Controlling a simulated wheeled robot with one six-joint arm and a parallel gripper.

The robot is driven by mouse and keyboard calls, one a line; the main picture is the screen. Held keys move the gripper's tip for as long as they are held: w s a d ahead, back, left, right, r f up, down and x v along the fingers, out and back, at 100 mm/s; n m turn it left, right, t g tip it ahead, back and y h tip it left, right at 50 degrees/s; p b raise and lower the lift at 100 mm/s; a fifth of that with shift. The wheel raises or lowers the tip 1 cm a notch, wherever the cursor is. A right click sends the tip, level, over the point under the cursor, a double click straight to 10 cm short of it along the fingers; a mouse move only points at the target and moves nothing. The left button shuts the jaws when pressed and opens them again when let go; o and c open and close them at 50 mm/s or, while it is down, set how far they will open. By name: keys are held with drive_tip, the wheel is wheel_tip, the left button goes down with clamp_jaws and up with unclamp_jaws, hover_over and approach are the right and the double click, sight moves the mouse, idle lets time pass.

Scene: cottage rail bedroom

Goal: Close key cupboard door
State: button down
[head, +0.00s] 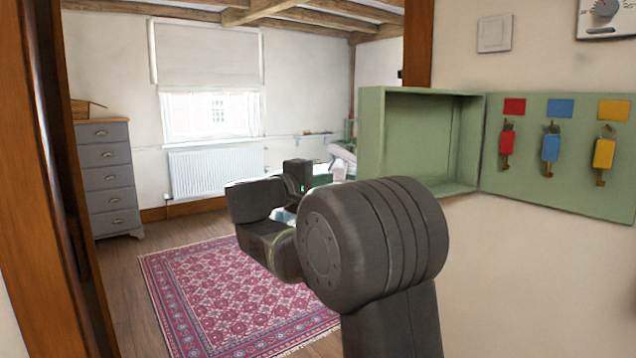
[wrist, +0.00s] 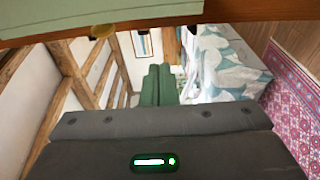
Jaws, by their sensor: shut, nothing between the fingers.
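The green key cupboard (head: 418,140) is fixed to the wall at the right, its empty inside facing me. Its door (head: 556,180) stands wide open to the right of the box, inner face showing. Keys with red (head: 506,144), blue (head: 551,148) and yellow (head: 603,153) tags hang on the door under matching colour labels. My gripper (wrist: 160,120) shows as a dark body in the wrist view and is shut and empty. In the head view my arm is left of and below the cupboard, apart from the door.
A patterned rug (head: 225,290) lies beyond the doorway, with a grey chest of drawers (head: 108,180) and a radiator (head: 215,172).

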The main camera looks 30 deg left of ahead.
drive_tip(key=w+d, duration=0.4)
drive_tip(key=shift+d+b, duration=0.3)
drive_tip(key=shift+d, duration=0.05)
idle(0.4)
